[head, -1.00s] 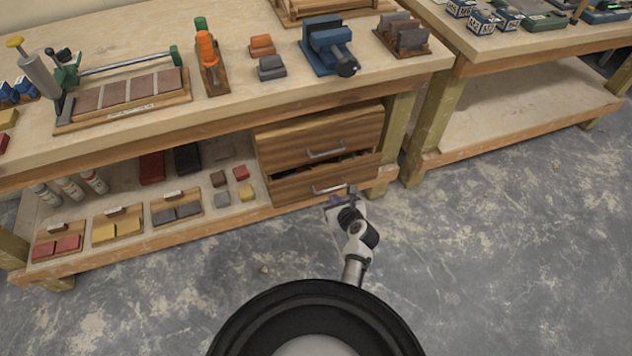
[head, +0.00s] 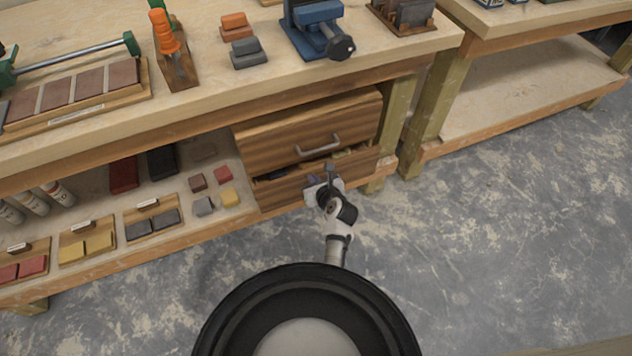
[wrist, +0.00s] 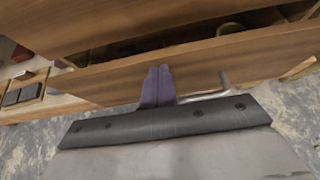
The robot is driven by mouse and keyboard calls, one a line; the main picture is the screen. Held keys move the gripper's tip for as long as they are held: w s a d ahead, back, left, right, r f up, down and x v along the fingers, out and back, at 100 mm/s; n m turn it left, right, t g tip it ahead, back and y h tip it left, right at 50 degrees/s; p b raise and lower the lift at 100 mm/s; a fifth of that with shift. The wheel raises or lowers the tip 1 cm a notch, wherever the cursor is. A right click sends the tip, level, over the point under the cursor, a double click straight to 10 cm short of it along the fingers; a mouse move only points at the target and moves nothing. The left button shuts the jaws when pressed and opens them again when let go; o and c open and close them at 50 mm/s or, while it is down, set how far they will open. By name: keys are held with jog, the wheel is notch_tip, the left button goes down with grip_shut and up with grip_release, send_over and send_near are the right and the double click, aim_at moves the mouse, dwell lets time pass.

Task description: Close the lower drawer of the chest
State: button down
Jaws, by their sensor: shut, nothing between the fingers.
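The wooden chest (head: 268,132) stands on the lower shelf of the workbench. Its upper drawer looks shut and has a metal handle (head: 318,146). The lower drawer (head: 281,195) stands a little open, with a dark gap above its front and some contents showing in it. My gripper (head: 328,180) is shut and empty at the lower drawer's front. In the wrist view, the shut fingers (wrist: 157,85) are at the drawer front (wrist: 110,82), just left of its metal handle (wrist: 225,84). I cannot tell whether they touch it. In the head view my gripper hides that handle.
Small blocks (head: 212,190) and trays of blocks (head: 150,222) lie on the shelf left of the chest. A bench leg (head: 388,125) stands just right of it. A blue vise (head: 318,28) is on the benchtop above. The floor (head: 480,240) at the right is clear.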

aim_at(309, 171)
jog(key=shift+w+a, duration=0.1)
jog(key=shift+w, duration=0.15)
jog(key=shift+w+a+r+p, duration=0.15)
jog(key=shift+w+p, duration=0.25)
jog(key=shift+w, duration=0.05)
jog(key=shift+w+a+r+p, duration=0.1)
jog(key=shift+w+a+p, duration=0.05)
jog(key=shift+w+p, duration=0.25)
jog(key=shift+w+a+f, duration=0.1)
jog(key=shift+w+f, duration=0.1)
jog(key=shift+w, duration=0.15)
